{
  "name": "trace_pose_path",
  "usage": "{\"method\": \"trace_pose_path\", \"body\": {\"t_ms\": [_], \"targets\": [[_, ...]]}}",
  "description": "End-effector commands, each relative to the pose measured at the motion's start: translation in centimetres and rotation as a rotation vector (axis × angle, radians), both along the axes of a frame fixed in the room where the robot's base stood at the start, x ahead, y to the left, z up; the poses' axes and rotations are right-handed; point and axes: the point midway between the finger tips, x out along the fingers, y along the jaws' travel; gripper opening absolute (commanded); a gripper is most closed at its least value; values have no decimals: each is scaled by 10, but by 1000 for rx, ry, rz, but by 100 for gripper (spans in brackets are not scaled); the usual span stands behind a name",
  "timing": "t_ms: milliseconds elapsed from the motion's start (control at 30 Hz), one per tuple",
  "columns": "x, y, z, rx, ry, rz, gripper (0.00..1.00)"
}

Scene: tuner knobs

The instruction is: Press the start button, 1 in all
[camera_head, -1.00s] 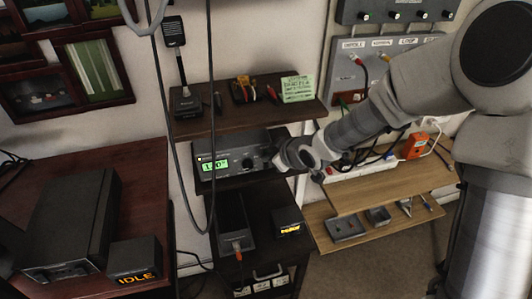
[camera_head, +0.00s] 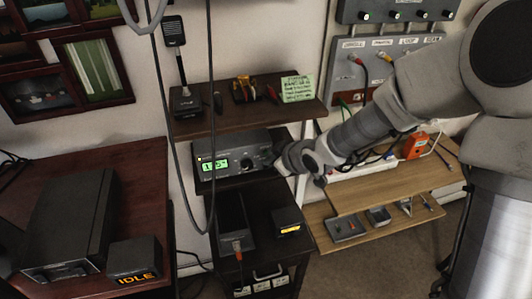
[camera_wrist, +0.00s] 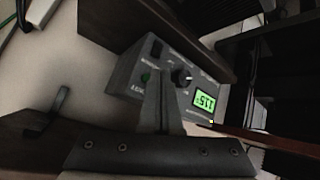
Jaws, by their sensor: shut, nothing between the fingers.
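The tuner unit (camera_head: 236,153) is a dark grey box with a lit green display (camera_head: 215,165) and knobs, on the middle shelf of the dark rack. In the wrist view its front face (camera_wrist: 170,80) appears turned over, with the green display (camera_wrist: 206,99), a black knob (camera_wrist: 181,75) and a small green button (camera_wrist: 146,77); I cannot read the label well enough to confirm it is the start button. My gripper (camera_wrist: 160,75) is shut and empty, in front of the tuner's face close to the green button. Contact cannot be told. In the head view my gripper (camera_head: 279,160) is at the tuner's right end.
A small box with an amber display (camera_head: 289,225) and a dark device (camera_head: 236,222) stand on the shelf below. The shelf above (camera_head: 245,122) holds a microphone base and tools. An IDLE box (camera_head: 135,260) is on the left desk. Wooden shelves (camera_head: 385,178) lie to the right.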

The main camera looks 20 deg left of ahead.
Motion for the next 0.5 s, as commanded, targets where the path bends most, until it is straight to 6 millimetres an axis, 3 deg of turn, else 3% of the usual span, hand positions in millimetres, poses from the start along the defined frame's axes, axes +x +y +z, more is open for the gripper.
{"method": "trace_pose_path", "body": {"t_ms": [167, 500], "targets": [[-3, -2, 0, -1, 0, 0, 0], [-32, -19, 0, -1, 0, 0, 0]]}}
